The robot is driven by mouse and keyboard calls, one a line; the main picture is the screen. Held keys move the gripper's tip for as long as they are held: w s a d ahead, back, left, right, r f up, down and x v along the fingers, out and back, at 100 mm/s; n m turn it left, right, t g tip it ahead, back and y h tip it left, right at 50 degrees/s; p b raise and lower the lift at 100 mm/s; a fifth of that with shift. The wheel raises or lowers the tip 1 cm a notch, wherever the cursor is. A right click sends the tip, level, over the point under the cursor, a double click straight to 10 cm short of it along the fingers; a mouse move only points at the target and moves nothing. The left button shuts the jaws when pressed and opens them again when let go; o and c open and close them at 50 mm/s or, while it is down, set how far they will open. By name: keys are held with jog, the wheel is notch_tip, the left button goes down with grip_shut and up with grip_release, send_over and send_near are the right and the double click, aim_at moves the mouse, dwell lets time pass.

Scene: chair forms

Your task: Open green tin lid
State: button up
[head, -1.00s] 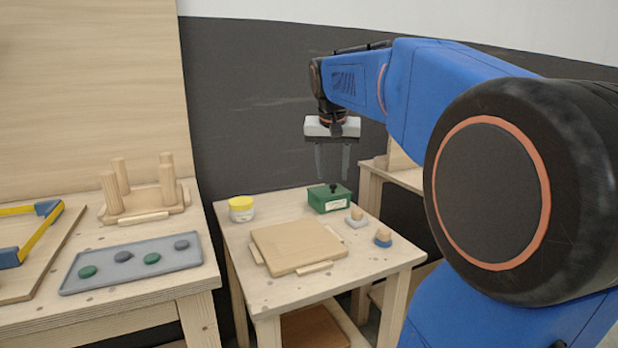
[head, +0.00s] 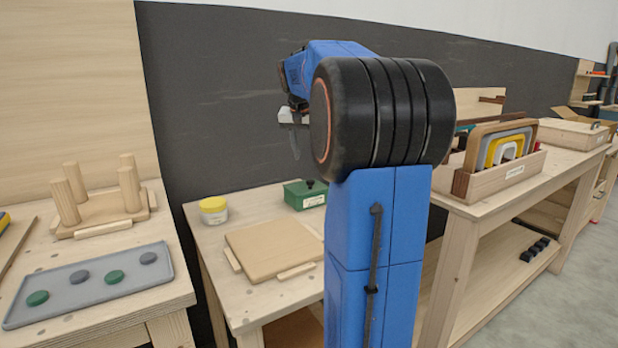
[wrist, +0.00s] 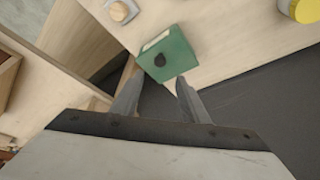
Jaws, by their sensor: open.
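The green tin (head: 303,195) stands near the back edge of the small wooden table, partly hidden by my arm in the head view. The tin lies beyond the fingertips, and nothing is between the fingers. In the head view my gripper (head: 294,135) is high above the table's back side, partly hidden by my arm.
A yellow-lidded jar (head: 213,210) stands left of the tin. A wooden board (head: 272,250) lies in front. A grey tray with discs (head: 90,283) and a pegged wooden base (head: 103,212) are on the left table. A dark wall (head: 220,90) stands behind.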

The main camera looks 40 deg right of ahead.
aim_at(310, 180)
jog(key=x, duration=1)
jog(key=shift+d+f, duration=0.15)
jog(key=shift+f, duration=0.2)
jog(key=shift+c, duration=0.6)
grip_shut()
